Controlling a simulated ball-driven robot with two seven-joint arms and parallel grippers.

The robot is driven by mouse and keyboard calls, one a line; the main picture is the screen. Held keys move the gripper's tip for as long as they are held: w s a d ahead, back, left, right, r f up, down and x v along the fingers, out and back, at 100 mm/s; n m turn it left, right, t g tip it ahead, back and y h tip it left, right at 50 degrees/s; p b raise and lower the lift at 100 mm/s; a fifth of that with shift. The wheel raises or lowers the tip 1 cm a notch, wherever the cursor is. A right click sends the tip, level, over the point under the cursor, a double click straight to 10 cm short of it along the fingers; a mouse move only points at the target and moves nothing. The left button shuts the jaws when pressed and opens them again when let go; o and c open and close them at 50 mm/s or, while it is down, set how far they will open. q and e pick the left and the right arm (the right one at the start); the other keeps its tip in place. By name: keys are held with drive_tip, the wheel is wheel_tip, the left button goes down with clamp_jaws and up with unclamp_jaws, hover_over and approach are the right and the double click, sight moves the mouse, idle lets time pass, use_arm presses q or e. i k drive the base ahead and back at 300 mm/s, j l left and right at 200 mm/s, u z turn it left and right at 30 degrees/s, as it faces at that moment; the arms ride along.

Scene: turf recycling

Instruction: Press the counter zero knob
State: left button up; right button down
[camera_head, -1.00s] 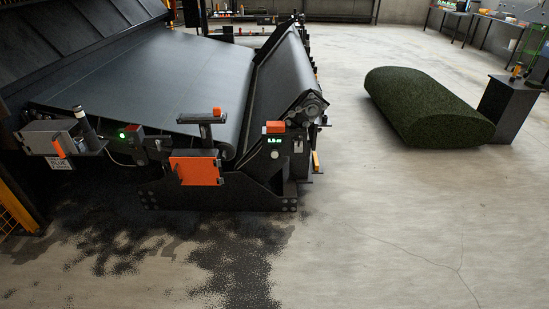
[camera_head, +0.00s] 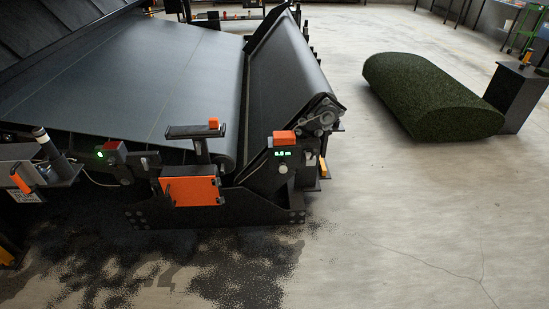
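The counter (camera_head: 283,155) is a dark box with a small green lit display and an orange block on top, on the near right end of the roller machine. A small pale round knob (camera_head: 283,169) sits just below the display. The display digits are too small to read surely. Neither of my grippers shows in the head view.
The machine's wide dark belt (camera_head: 150,85) fills the left. An orange panel (camera_head: 190,191) and a control box with a green light (camera_head: 110,152) are at its front. A turf roll (camera_head: 430,95) lies right, beside a dark pedestal (camera_head: 518,95). Floor in front is clear, with dark crumbs.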

sight(283, 169)
drive_tip(key=i+j, duration=0.3)
drive_tip(key=i, duration=0.2)
drive_tip(key=i+j, duration=0.3)
drive_tip(key=i, duration=0.2)
